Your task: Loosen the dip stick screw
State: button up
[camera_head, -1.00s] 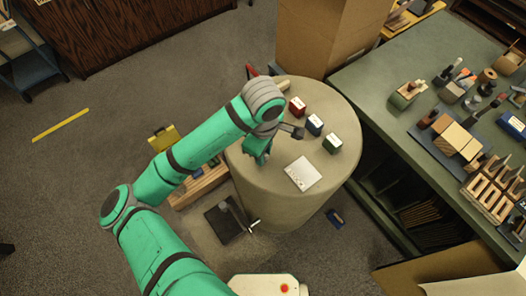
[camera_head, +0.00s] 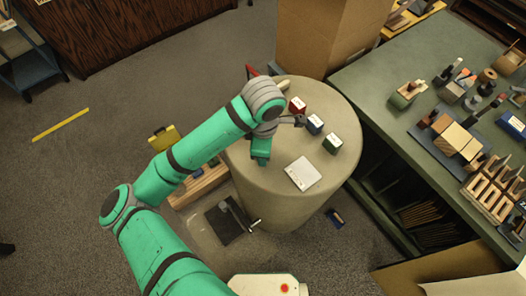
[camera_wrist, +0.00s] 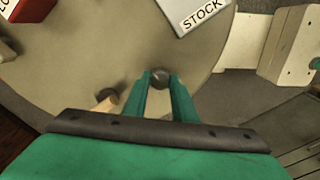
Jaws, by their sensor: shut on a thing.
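My gripper (camera_wrist: 160,82) points down at the edge of a round grey-beige drum top (camera_head: 330,105). In the wrist view its two green fingers are shut on a small dark round knob (camera_wrist: 161,77), which seems to be the dip stick screw. The fingers hide the knob's sides, and what it is fixed to cannot be told. In the head view my gripper (camera_head: 260,160) is over the drum's left side, and the knob is hidden there.
A thin rod (camera_head: 241,214) angles over a dark square (camera_head: 222,228) below left. A tool-covered green bench (camera_head: 370,85) stands right.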

jog(key=shift+s+d+f, duration=0.1)
jog(key=o, duration=1)
jog(key=shift+o, duration=0.2)
notch_tip(320, 180, up, 11)
